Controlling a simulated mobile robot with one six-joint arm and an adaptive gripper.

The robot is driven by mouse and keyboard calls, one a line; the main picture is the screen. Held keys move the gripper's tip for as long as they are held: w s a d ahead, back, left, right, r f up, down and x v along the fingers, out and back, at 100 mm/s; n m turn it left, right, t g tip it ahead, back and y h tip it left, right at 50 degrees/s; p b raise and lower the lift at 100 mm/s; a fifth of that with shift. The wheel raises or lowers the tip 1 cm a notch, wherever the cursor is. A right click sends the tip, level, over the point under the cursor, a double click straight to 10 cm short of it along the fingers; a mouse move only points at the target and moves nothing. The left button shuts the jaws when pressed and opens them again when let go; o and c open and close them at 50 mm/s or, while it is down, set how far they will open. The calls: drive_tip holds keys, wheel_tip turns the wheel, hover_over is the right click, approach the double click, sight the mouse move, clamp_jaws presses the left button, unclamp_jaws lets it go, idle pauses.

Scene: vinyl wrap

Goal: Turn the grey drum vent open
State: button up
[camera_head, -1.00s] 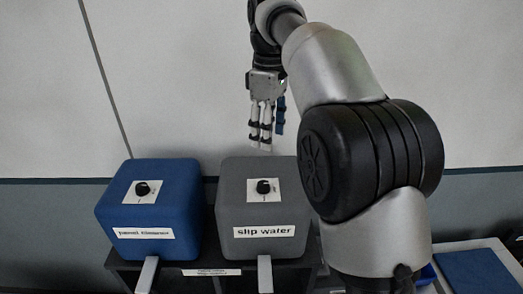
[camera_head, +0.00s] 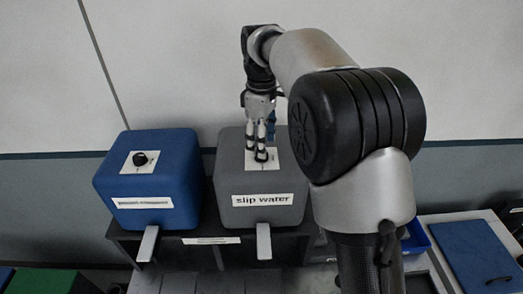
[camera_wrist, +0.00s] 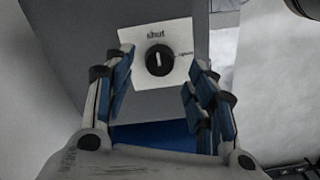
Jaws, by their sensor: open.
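The grey drum (camera_head: 236,170), labelled "slip water", stands on a dark stand in the head view. Its vent is a round black knob (camera_wrist: 159,60) on a white plate (camera_wrist: 178,38) in the wrist view. The plate reads "shut" above the knob, with a smaller, blurred word at its right. The knob's pale mark points up to "shut". My gripper (camera_head: 260,157) is above the drum's top, pointing down, and hides the knob in the head view. In the wrist view my gripper's fingers (camera_wrist: 160,68) are spread on either side of the knob, apart from it.
A blue drum (camera_head: 172,188) with its own black knob (camera_head: 140,158) stands close at the left. Pale levers (camera_head: 263,242) stick out below both drums. A wall rises behind. A blue panel in a tray (camera_head: 475,255) lies at the right.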

drive_tip(key=shift+f, duration=1.5)
drive_tip(key=c, duration=1.1)
